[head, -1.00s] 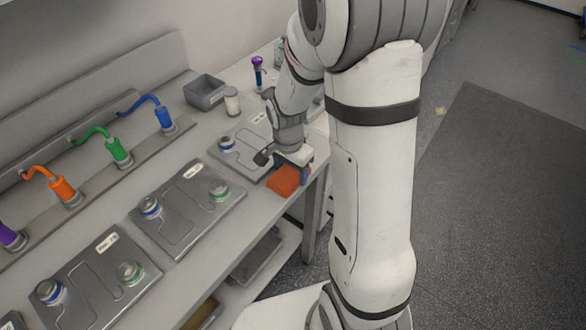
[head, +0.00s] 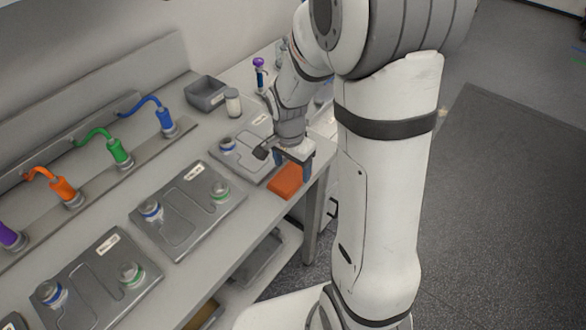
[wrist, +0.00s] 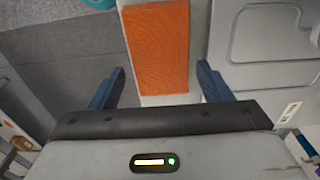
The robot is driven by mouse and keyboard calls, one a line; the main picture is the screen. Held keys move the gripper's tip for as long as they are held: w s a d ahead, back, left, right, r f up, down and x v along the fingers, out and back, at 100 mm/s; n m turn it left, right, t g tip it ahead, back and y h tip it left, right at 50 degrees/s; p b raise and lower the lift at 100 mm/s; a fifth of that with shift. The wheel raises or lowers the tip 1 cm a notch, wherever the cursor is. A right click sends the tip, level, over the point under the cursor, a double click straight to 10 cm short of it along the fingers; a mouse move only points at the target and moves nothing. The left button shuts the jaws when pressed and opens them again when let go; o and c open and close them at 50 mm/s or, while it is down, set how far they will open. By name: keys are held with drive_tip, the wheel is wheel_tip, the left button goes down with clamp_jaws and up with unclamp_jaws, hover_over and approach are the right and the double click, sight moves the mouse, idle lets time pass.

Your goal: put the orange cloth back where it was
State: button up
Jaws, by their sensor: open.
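The orange cloth (head: 285,181) lies as a folded block on the bench top near its front edge, beside the far battery plate. In the wrist view the orange cloth (wrist: 157,45) lies ahead of the fingertips, lined up with the gap between them. My gripper (head: 293,160) is open and empty, just above and behind the cloth in the head view.
Grey plates with ringed terminals, such as the middle plate (head: 185,215), line the bench. Coloured connectors, including a blue one (head: 165,118), stand along the back. A grey bin (head: 205,93), a white jar (head: 233,102) and a purple-topped tool (head: 259,75) stand at the far end.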

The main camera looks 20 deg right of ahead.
sight(290, 175)
wheel_tip(290, 175, up, 9)
drive_tip(key=s+r+n+t, duration=0.1)
drive_tip(key=s+r+n, duration=0.2)
drive_tip(key=s+n, duration=0.2)
drive_tip(key=s+r+n+t, duration=0.1)
drive_tip(key=s+r+n, duration=0.2)
drive_tip(key=s, duration=0.6)
drive_tip(key=n, duration=0.2)
drive_tip(key=shift+s+n+t+y, duration=0.3)
drive_tip(key=shift+n+t, duration=0.1)
drive_tip(key=shift+a, duration=0.1)
